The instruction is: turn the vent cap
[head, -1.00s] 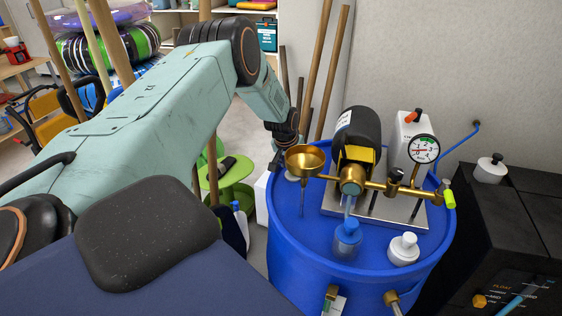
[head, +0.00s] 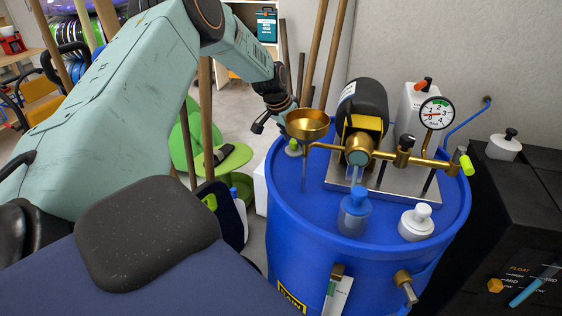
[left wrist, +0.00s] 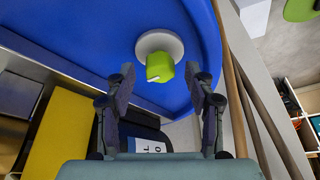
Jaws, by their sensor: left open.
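A lime-green cap (head: 293,144) on a round white base is on top of the blue drum (head: 330,222), just left of the brass funnel (head: 307,124). In the left wrist view, the green cap (left wrist: 160,67) stands on its white base (left wrist: 150,44), ahead of and roughly between my fingers. My left gripper (head: 272,120) is behind and to the left of the funnel, close to the cap. In the left wrist view my left gripper (left wrist: 160,82) is open, with nothing between its fingers. My right gripper is not in view.
A brass pipe (head: 430,160), dark motor (head: 362,102) and gauge (head: 437,113) stand on the drum, beside a blue-topped jar (head: 354,210) and a white knobbed cap (head: 416,222). Wooden poles (head: 318,55) rise behind. A black cabinet (head: 510,210) is at right.

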